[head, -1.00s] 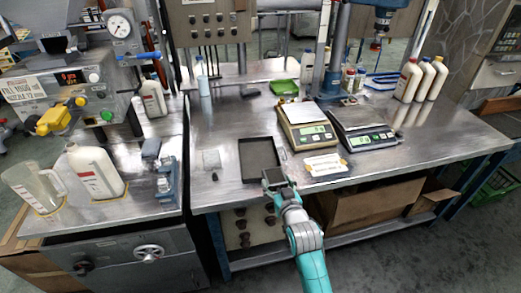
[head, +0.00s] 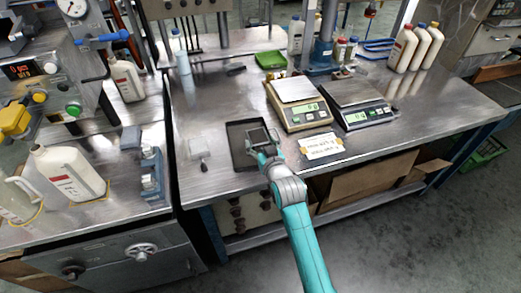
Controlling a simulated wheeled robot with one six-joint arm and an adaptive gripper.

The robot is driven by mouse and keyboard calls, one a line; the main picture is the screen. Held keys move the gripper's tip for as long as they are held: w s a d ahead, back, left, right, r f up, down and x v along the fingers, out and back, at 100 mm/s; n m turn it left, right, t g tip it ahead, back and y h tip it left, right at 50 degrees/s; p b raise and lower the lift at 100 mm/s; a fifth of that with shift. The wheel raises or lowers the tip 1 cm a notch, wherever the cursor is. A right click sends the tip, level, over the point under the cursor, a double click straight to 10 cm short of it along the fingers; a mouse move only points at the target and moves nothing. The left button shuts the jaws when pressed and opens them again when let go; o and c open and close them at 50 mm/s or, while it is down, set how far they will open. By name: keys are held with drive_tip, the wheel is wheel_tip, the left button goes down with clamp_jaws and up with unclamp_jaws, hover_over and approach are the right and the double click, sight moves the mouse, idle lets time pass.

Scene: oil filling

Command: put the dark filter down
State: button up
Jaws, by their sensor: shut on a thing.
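My gripper (head: 263,148) is at the right part of the black tray (head: 237,158) on the metal bench. It is shut on the dark filter (head: 258,136), a small dark square piece with a lighter edge. The filter shows over the tray's right half. I cannot tell whether it touches the tray floor. The gripper and arm hide the tray's lower right corner.
A clear square sheet (head: 199,144) and a small dark piece (head: 204,166) lie left of the tray. Two scales (head: 298,104) (head: 355,104) and a white label card (head: 321,146) stand to the right. A green tray (head: 271,60) is behind.

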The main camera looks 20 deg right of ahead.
sight(261, 150)
drive_tip(key=shift+f, duration=1.8)
drive_tip(key=shift+f, duration=0.25)
drive_tip(key=o, duration=1.3)
drive_tip(key=shift+o, duration=0.2)
drive_tip(key=shift+r, duration=0.1)
drive_tip(key=shift+s+r, duration=0.15)
drive_tip(key=shift+s, duration=0.05)
drive_tip(key=s+r, duration=0.2)
drive_tip(key=s, duration=0.9)
drive_tip(key=shift+s+r, duration=0.15)
drive_tip(key=shift+s, duration=0.1)
